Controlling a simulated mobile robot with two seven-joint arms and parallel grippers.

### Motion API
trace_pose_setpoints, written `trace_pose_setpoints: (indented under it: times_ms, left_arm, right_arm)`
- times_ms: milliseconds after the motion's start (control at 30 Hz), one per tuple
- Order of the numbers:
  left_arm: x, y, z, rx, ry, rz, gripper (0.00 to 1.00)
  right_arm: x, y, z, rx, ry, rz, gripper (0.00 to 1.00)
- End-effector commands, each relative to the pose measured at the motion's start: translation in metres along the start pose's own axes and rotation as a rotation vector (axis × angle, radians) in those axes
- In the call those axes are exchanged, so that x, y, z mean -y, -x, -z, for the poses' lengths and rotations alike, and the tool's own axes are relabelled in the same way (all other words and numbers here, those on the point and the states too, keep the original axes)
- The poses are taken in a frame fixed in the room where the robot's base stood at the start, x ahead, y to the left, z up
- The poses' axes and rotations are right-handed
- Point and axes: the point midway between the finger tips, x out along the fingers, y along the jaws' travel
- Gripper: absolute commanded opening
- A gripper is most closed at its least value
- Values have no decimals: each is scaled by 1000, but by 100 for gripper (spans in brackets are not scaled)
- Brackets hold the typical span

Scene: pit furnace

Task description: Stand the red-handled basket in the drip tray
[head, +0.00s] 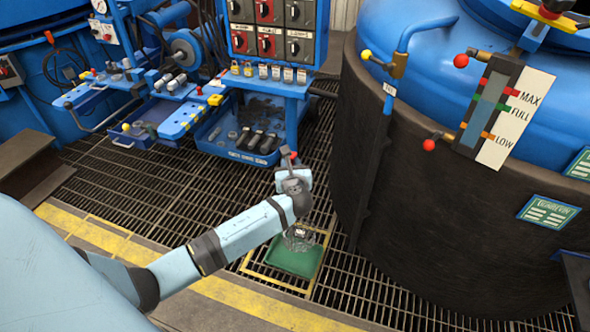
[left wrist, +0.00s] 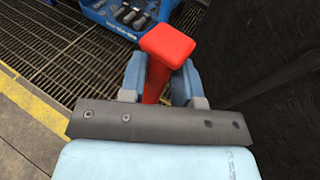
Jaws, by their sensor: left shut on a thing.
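My left gripper (head: 290,167) is shut on the red handle (head: 287,151) of the basket. In the left wrist view the red handle (left wrist: 166,50) stands up between the two blue fingers. The wire basket (head: 299,238) shows partly below my forearm, over the far part of the green drip tray (head: 293,264). I cannot tell whether the basket touches the tray floor or hangs just above it. My arm hides the basket's upper part. My right gripper is in neither view.
A dark furnace wall (head: 440,230) with a blue top stands close on the right. A blue bench (head: 255,85) with switches and a lower tool tray (head: 245,135) stands behind. Grated floor (head: 150,175) lies open on the left, with a yellow line (head: 250,302) in front.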

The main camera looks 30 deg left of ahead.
Motion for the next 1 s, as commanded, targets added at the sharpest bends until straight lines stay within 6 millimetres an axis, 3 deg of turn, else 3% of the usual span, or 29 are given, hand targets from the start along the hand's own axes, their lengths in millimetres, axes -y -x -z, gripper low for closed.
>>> trace_pose_setpoints:
  times_ms: [33, 100, 300, 633, 1000]
  left_arm:
    - [0, -11, 22, 4, 7, -21, 0]
    - [-1, -21, 37, 4, 14, -47, 0]
    - [-5, -39, 66, 5, 25, -102, 0]
    - [-6, -47, 78, 7, 29, -125, 0]
    - [-6, -50, 97, 6, 30, -124, 0]
  right_arm:
    - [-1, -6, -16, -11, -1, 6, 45]
    - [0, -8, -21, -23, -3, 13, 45]
    - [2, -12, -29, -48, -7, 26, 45]
    - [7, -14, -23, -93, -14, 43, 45]
    - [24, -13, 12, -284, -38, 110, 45]
